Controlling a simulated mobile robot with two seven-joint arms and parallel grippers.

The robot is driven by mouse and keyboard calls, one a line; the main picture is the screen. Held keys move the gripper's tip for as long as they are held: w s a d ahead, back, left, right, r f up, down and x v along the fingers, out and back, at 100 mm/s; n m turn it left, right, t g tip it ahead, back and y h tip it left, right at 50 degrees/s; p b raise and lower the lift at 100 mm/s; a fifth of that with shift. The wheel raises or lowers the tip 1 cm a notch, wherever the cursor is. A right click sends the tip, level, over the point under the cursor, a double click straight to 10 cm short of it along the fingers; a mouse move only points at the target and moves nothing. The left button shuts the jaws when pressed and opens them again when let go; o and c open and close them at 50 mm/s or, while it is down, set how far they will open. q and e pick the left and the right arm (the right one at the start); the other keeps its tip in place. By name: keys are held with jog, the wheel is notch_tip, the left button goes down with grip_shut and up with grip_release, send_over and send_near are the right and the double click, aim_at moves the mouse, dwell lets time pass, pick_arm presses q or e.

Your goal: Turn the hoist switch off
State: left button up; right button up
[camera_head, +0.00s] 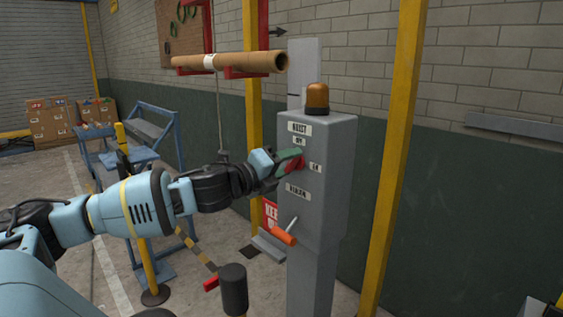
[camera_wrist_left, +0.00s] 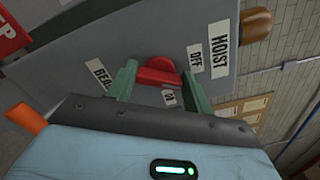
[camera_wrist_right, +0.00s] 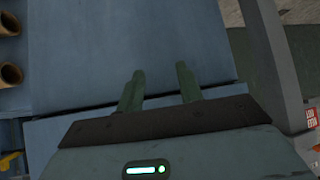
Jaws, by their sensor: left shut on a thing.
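The hoist switch is a red handle (camera_head: 299,162) on the front of a grey control box (camera_head: 333,165), below a HOIST label (camera_head: 299,128) and an OFF label, with an ON label (camera_head: 315,168) to its right. My left gripper (camera_head: 289,162) is at the switch, shut on it. In the left wrist view the red handle (camera_wrist_left: 157,72) sits between the green fingers; its exact angle is hard to tell. My right gripper (camera_wrist_right: 160,82) shows only in the right wrist view, its fingers apart and nothing between them.
An orange-handled lever (camera_head: 284,236) sticks out lower on the box. An amber beacon (camera_head: 317,96) tops it. Yellow posts (camera_head: 396,150) stand beside it. A cardboard tube (camera_head: 230,63) lies on red brackets. A dark bollard-like post (camera_head: 233,288) stands in front.

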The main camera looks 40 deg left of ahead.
pick_arm(q)
jog(key=shift+f+n, duration=0.15)
jog(key=shift+n, duration=2.85)
jog(key=o, duration=1)
